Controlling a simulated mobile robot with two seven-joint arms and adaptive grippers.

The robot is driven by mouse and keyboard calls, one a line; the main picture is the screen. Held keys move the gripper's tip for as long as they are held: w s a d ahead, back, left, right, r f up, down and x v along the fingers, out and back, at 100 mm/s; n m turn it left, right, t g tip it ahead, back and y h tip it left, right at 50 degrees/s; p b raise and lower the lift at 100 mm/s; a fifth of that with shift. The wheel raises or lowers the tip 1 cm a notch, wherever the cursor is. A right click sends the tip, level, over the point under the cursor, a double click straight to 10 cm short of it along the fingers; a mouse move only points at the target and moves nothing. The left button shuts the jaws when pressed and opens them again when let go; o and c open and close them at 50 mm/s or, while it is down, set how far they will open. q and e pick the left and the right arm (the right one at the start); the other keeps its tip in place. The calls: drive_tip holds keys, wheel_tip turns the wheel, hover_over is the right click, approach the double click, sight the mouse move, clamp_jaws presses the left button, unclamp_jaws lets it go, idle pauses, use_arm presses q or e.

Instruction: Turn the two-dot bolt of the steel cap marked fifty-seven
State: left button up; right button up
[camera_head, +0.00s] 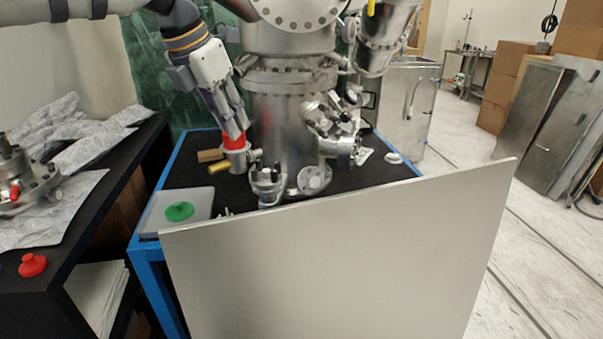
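My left gripper (236,132) points down from the upper left, its fingertips at a red piece (232,143). The red piece sits on top of a short steel cylinder (237,160) with a brass-coloured stub at its side. The view is too small to tell whether the fingers are closed on the red piece or only beside it. Steel flanged parts stand on the blue-edged table, among them a small upright flange with bolts (267,182) and a tilted flanged part (340,130). No fifty-seven mark or two-dot bolt is legible. My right gripper does not show.
A large steel chamber (285,120) rises behind. A grey panel (340,255) blocks the table's front. A tray (155,215) holds a green piece (180,211). The black left table has another red piece (33,264), foil and a flanged part (25,182). Floor at right is open.

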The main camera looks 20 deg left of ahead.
sight(253, 170)
use_arm(q)
drive_tip(key=x, duration=1.2)
drive_tip(key=shift+w+a+f+b, duration=0.15)
drive_tip(key=shift+f+b, duration=0.15)
drive_tip(key=shift+f, duration=0.05)
drive_tip(key=shift+r, duration=0.1)
drive_tip(key=shift+c, duration=0.5)
clamp_jaws()
